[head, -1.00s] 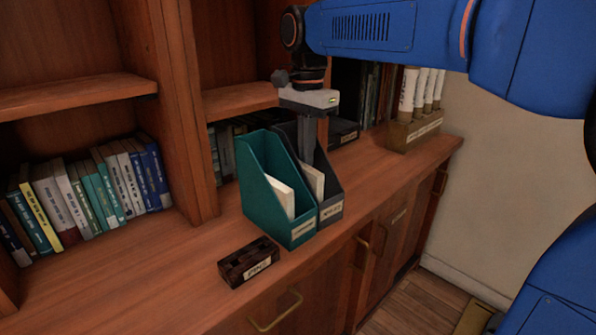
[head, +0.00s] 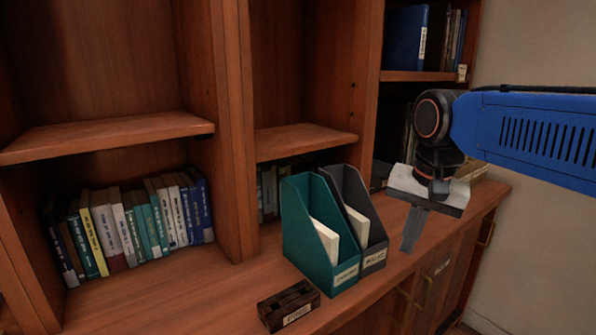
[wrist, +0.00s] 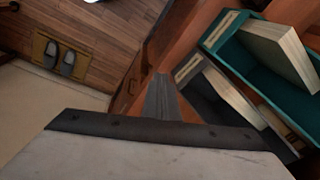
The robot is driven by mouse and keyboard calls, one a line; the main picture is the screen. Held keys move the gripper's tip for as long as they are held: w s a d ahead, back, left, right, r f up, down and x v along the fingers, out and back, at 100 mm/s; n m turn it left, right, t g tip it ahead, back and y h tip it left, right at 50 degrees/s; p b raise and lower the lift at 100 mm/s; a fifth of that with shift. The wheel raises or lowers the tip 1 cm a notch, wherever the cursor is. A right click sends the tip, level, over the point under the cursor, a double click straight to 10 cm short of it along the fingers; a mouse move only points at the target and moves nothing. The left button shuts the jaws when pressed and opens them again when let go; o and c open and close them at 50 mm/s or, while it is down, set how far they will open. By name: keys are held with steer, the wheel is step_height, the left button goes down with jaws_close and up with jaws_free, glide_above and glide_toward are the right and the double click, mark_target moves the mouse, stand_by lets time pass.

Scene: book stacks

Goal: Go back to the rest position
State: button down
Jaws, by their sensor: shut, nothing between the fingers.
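My gripper (head: 413,232) is shut and empty, pointing down to the right of the magazine files, near the counter's front edge. In the wrist view my gripper (wrist: 161,84) shows its closed fingers, with the files to the right. The teal magazine file (head: 299,228) stands upright on the counter with a pale book inside. The grey magazine file (head: 374,236) stands beside it, also with a pale book inside. Both files also show in the wrist view, teal (wrist: 240,62) and grey (wrist: 205,96).
A small dark labelled block (head: 288,306) sits in front of the teal file. Several books (head: 130,228) stand in the left shelf bay. The wooden counter (head: 170,290) is clear at the left front. A mat with slippers (wrist: 58,58) lies on the floor.

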steer(key=s+d+f+n+t, duration=0.1)
steer(key=s+d+f+n, duration=0.2)
steer(key=s+f, duration=0.3)
steer(key=s+d+f+n+t, duration=0.1)
steer(key=s+d+f+n, duration=0.1)
steer(key=s+d+f, duration=0.2)
step_height(320, 180, down, 5)
steer(key=s, duration=0.2)
steer(key=shift+s+n+t, duration=0.3)
steer(key=shift+s+n, duration=0.05)
steer(key=shift+n, duration=0.05)
steer(key=shift+r, duration=0.1)
